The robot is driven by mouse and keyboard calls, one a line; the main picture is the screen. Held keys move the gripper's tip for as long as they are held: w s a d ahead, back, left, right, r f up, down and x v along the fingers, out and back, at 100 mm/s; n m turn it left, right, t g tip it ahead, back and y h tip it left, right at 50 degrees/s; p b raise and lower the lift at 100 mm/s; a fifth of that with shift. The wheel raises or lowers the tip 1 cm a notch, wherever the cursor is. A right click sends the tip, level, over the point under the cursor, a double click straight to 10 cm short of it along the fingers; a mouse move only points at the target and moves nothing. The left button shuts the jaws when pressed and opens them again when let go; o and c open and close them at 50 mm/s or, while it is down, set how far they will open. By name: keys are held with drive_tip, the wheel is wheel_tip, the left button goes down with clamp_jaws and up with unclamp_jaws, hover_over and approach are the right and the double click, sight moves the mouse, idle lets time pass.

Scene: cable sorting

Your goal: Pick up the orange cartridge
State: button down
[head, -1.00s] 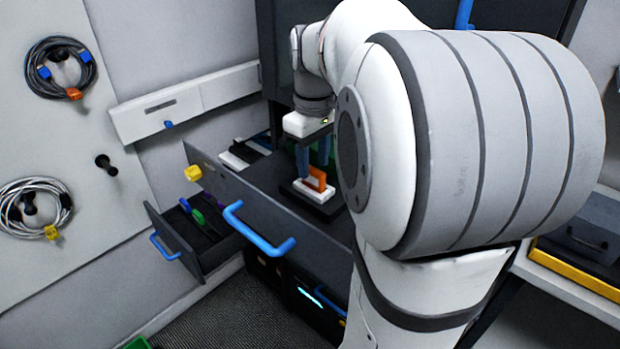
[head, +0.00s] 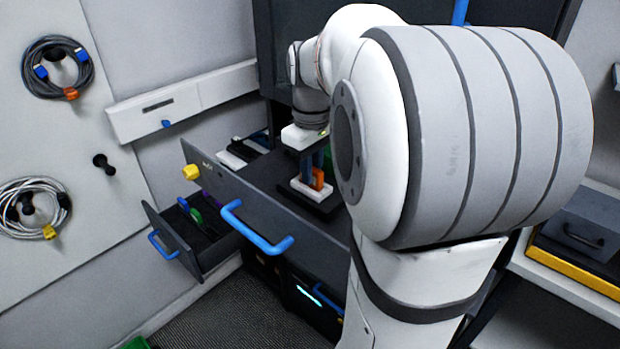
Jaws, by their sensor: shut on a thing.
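The orange cartridge (head: 318,179) stands upright on a white base (head: 308,191) in the open upper drawer. My gripper (head: 313,177) reaches down into the drawer, and its blue fingers are shut on the cartridge. The cartridge is partly covered by the fingers. I cannot tell whether it is clear of the base. My large white and grey arm hides the right part of the drawer.
The drawer's dark front (head: 257,203) with a blue handle (head: 256,232) stands below and left of the gripper. A smaller open drawer (head: 188,238) is at lower left. Coiled cables (head: 57,66) hang on the left wall panel. A grey box (head: 582,224) stands at right.

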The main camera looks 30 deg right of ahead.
wheel_tip(320, 180, up, 10)
drive_tip(key=shift+r+p, duration=0.1)
drive_tip(key=shift+p, duration=0.2)
wheel_tip(320, 180, up, 3)
drive_tip(key=p, duration=0.3)
drive_tip(key=shift+r, duration=0.2)
idle(0.3)
drive_tip(key=shift+s, duration=0.1)
